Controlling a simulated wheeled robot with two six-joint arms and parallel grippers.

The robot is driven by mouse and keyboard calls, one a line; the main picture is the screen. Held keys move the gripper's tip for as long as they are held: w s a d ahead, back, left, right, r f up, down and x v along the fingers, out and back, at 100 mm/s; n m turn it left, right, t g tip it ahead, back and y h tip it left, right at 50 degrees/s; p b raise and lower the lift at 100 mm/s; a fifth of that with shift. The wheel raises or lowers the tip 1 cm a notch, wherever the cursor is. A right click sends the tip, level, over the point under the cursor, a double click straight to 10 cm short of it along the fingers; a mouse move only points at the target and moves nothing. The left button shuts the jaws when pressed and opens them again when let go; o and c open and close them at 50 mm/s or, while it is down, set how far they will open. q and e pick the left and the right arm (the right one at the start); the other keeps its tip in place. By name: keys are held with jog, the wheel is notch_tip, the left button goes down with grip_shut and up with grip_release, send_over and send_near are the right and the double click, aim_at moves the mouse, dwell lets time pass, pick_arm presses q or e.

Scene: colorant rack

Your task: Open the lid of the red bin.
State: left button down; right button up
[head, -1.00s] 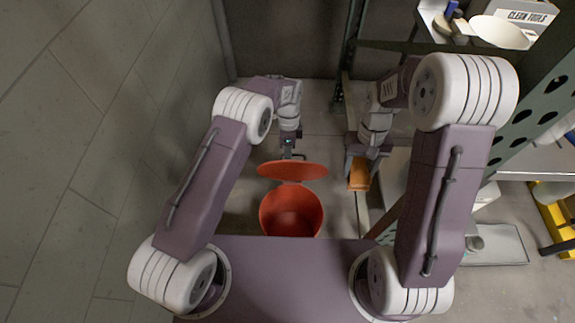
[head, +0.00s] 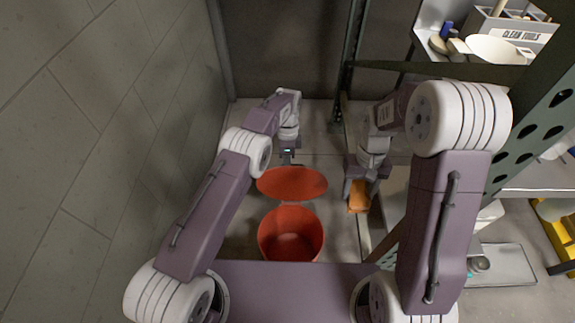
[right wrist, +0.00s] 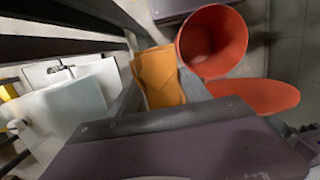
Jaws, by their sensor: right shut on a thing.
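The red bin (head: 290,248) stands on the floor, its mouth uncovered and the inside dark and apparently empty. Its round red lid (head: 292,183) is swung back on the far side of the mouth. In the right wrist view the bin (right wrist: 212,42) and its lid (right wrist: 255,95) also show. My left gripper (head: 288,156) is just beyond the lid's far edge; its fingers are too small to tell if they are open, or whether they touch the lid. My right gripper (head: 362,188) is shut on an orange block-like thing (head: 358,199), right of the lid; it shows larger in the right wrist view (right wrist: 158,76).
A metal shelf rack stands on the right, with a CLEAN TOOLS box (head: 510,30) and a white bowl (head: 497,48) on top. A grey tray (head: 500,268) and a yellow object (head: 562,228) are lower right. A wall is close on the left.

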pick_arm(q)
jog(key=shift+a, duration=0.1)
jog(key=c, duration=1.5)
grip_release()
